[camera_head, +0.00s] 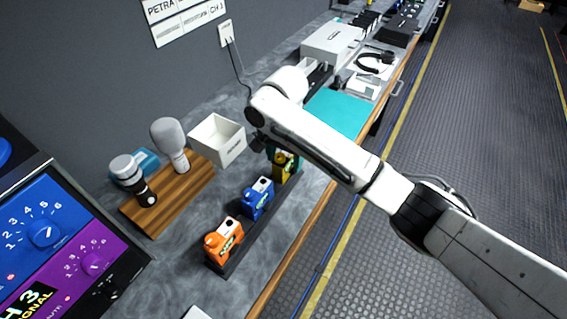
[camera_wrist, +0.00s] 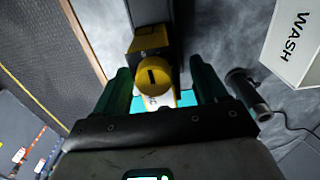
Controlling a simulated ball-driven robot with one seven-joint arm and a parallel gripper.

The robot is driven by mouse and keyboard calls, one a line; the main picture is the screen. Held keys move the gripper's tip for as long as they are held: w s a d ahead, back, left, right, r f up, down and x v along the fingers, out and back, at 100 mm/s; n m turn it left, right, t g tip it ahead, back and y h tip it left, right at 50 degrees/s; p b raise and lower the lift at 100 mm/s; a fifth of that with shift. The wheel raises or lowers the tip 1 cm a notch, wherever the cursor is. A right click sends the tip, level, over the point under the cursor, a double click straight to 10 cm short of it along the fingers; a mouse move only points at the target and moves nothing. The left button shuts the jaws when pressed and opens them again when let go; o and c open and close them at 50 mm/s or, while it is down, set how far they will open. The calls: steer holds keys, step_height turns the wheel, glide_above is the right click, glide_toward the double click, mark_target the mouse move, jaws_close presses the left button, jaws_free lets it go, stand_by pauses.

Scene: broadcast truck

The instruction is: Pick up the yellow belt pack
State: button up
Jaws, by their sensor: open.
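The yellow belt pack (camera_head: 283,165) stands at the far end of a dark rack on the counter, partly hidden by my arm in the head view. In the wrist view the yellow belt pack (camera_wrist: 152,72) shows its round yellow knob between my two dark green fingers. My gripper (camera_wrist: 160,82) is open, with a finger on either side of the pack. A gap shows beside the pack, and I cannot tell whether either finger touches it. In the head view my gripper is mostly hidden behind my arm.
A blue pack (camera_head: 258,198) and an orange pack (camera_head: 223,240) stand in the same rack (camera_head: 262,232). A white bin (camera_head: 217,141) is left of my gripper; its side reads WASH in the wrist view. Microphones stand on a wooden block (camera_head: 196,184). A teal mat (camera_head: 338,108) lies beyond.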

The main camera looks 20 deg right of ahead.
steer(key=shift+f, duration=0.1)
steer(key=shift+c, duration=0.3)
steer(key=c, duration=1.1)
steer(key=shift+c, duration=0.2)
